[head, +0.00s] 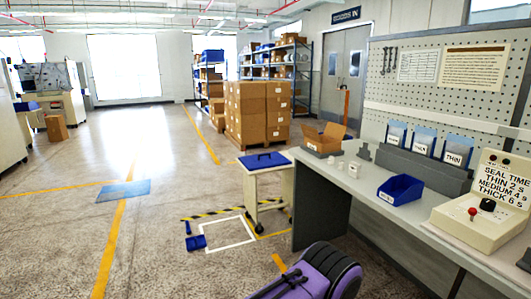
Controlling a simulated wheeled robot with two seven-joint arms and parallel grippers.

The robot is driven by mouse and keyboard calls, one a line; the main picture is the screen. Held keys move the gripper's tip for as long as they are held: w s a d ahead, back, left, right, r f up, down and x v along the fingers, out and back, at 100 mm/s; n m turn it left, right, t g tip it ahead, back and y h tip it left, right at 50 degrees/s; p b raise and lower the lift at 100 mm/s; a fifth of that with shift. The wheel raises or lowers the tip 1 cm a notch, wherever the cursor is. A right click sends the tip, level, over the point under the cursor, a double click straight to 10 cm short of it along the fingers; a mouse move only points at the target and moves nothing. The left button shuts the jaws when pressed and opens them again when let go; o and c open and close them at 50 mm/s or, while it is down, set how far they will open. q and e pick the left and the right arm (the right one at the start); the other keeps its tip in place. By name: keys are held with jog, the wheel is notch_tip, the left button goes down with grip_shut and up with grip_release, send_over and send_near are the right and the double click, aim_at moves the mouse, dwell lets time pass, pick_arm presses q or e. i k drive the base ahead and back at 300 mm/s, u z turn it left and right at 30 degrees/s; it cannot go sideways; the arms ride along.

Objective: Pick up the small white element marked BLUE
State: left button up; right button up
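Small white pieces stand on the grey workbench (345,190), near its left end. One white piece (354,169) is nearer the bench middle, and another white piece (340,165) is just left of it. Any marking on them is too small to read, so I cannot tell which one says BLUE. Neither of my grippers is in view.
On the bench are an open cardboard box (323,138), a small grey block (363,152), a blue bin (400,190), upright blue pouches (424,140) in a grey rack and a sealing-time machine (487,205). A white cart (266,178) with a blue top stands left of the bench.

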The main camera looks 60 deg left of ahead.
aim_at(341, 164)
jog(key=u, duration=0.25)
jog(key=k, duration=0.7)
jog(key=u, duration=1.65)
jog(key=i, duration=1.35)
jog(key=z, duration=0.35)
jog(key=i, duration=1.55)
jog(key=z, duration=0.35)
jog(key=i, duration=0.75)
jog(key=z, duration=0.85)
jog(key=i, duration=0.3)
jog(key=z, duration=0.25)
